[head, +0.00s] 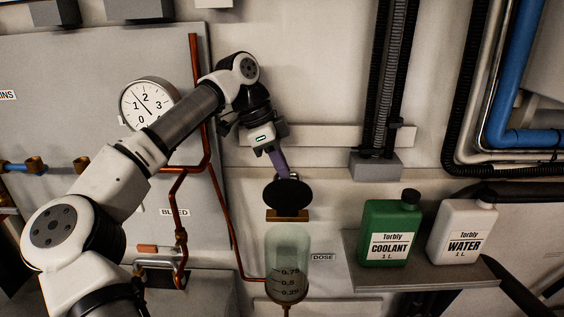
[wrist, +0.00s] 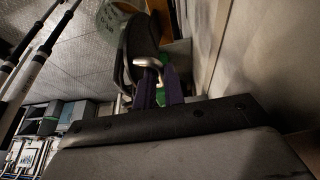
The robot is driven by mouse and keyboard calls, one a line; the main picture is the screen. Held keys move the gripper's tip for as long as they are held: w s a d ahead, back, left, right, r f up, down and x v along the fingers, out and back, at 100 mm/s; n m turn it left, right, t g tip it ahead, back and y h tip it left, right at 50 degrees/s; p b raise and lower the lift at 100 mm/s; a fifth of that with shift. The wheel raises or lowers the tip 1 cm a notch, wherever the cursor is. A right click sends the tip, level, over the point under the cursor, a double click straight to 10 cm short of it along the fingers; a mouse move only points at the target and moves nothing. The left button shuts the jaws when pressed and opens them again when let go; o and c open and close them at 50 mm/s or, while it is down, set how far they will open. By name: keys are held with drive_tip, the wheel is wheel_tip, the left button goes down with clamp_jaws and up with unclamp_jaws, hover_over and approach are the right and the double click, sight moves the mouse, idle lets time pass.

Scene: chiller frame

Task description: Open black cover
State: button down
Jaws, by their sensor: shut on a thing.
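The black cover (head: 288,196) is a round disc above the brass collar (head: 287,216) of the clear dose cylinder (head: 287,250). It appears tilted up, with its broad face toward the head camera. My gripper (head: 287,175) reaches it from above and behind, its purple fingers partly hidden by the cover. In the wrist view, my gripper (wrist: 158,82) is shut on the bent metal handle (wrist: 146,63) of the black cover (wrist: 140,38). How far the cover's edge is from the collar is hard to tell.
A green coolant jug (head: 388,232) and a white water jug (head: 461,231) stand on a shelf (head: 430,275) at right. Copper pipes (head: 215,190) and a round gauge (head: 148,103) are at left. A black ribbed column (head: 388,80) is on the wall behind.

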drive_tip(key=shift+a+f, duration=0.3)
drive_tip(key=shift+f, duration=0.25)
drive_tip(key=c, duration=1.5)
unclamp_jaws()
drive_tip(key=shift+w+f, duration=0.1)
drive_tip(key=shift+w, duration=0.05)
